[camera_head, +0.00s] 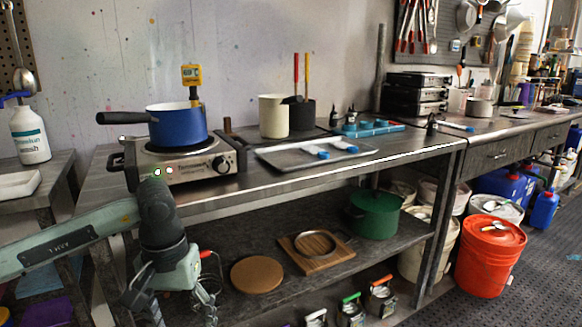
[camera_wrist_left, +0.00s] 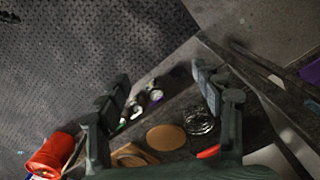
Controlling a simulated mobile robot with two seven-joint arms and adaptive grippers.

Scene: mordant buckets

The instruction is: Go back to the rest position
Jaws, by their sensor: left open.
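My left gripper (camera_head: 145,303) hangs at the lower left of the head view, in front of the bench and pointing down. In the left wrist view its two fingers (camera_wrist_left: 160,78) stand wide apart with nothing held between them. My right gripper is in neither view.
A blue pot (camera_head: 178,124) sits on a hot plate (camera_head: 190,164) on the bench, above my left wrist. The lower shelf holds the brown board (camera_head: 257,274) and a green pot (camera_head: 374,214). An orange bucket (camera_head: 490,262) stands on the floor at right.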

